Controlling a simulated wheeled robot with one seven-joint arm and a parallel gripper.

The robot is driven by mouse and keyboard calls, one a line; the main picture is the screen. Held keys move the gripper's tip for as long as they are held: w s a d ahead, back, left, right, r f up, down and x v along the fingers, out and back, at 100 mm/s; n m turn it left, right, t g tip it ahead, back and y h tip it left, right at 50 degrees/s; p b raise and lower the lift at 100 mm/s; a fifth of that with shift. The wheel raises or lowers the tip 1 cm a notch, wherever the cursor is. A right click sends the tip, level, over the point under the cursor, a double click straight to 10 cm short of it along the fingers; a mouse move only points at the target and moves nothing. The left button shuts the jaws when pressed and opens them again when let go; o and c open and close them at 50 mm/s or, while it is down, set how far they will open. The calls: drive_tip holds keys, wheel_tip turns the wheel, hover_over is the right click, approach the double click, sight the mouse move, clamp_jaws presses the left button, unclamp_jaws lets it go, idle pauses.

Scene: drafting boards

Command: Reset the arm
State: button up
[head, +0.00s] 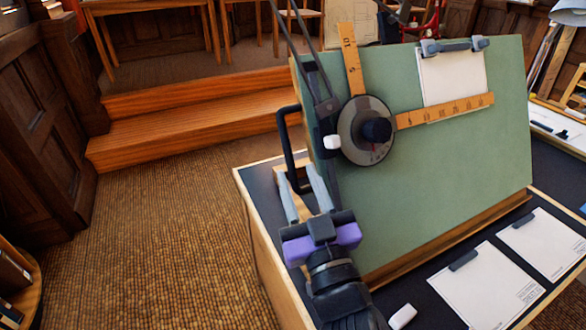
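My gripper (297,175) is at the left edge of the drafting board, with its two grey fingers apart and pointing up the picture. Nothing shows held between them. The green drafting board (455,170) stands tilted on the desk. On it is a drafting machine with a round grey head and black knob (376,130), two wooden scales at about a right angle (445,112), and dark linkage arms (317,80) at the board's upper left.
A white sheet (452,78) is clipped at the board's top. Two sheets with dark clips (487,290) and a white block (402,316) lie on the dark desk (262,190). Wooden steps (195,125) rise behind. The carpet (150,235) left of the desk is clear.

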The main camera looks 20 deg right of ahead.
drive_tip(key=shift+v, duration=1.15)
drive_tip(key=shift+r, duration=0.1)
